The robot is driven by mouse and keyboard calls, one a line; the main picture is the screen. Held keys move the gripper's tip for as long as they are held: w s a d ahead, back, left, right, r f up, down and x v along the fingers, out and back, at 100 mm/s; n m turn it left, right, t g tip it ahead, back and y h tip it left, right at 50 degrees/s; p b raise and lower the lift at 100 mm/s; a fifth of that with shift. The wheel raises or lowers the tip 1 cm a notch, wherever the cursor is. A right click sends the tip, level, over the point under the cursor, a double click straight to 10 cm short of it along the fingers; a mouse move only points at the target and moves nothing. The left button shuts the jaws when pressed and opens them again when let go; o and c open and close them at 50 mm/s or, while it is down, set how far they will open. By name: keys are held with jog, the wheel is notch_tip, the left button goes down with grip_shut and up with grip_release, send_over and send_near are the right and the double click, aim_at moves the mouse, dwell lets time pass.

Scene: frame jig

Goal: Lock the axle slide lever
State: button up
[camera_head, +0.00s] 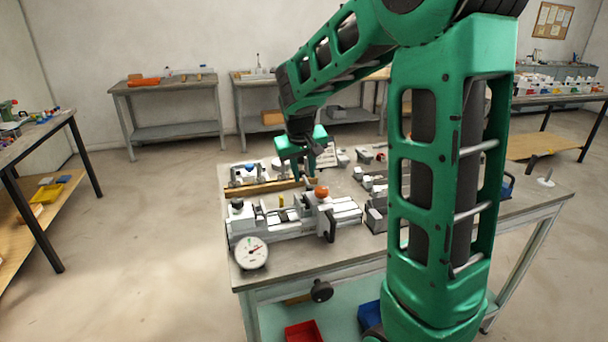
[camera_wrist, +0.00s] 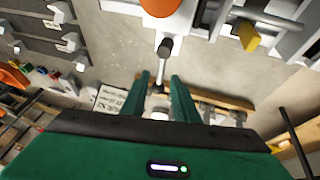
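The frame jig (camera_head: 284,222) is a grey metal fixture on the workbench. An orange round cap (camera_head: 321,191) sits on its right part and also shows at the top of the wrist view (camera_wrist: 160,6). In the wrist view a short lever with a dark rounded end (camera_wrist: 165,47) points from below this cap toward my gripper. I cannot tell for certain that it is the axle slide lever. My gripper (camera_head: 305,178) is above the bench behind the cap. In the wrist view its green fingers (camera_wrist: 161,80) are apart, with a visible gap and nothing gripped; the lever's end lies just beyond the fingertips.
A wooden bar (camera_head: 265,187) lies behind the jig. A round dial gauge (camera_head: 251,253) stands at the front left. A black handle (camera_head: 330,226) hangs at the jig's right side. More metal fixtures (camera_head: 375,180) stand farther right on the bench (camera_head: 300,262).

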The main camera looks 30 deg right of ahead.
jog(key=shift+w+d+f, duration=0.1)
jog(key=shift+f, duration=0.35)
grip_shut()
dwell(1.1)
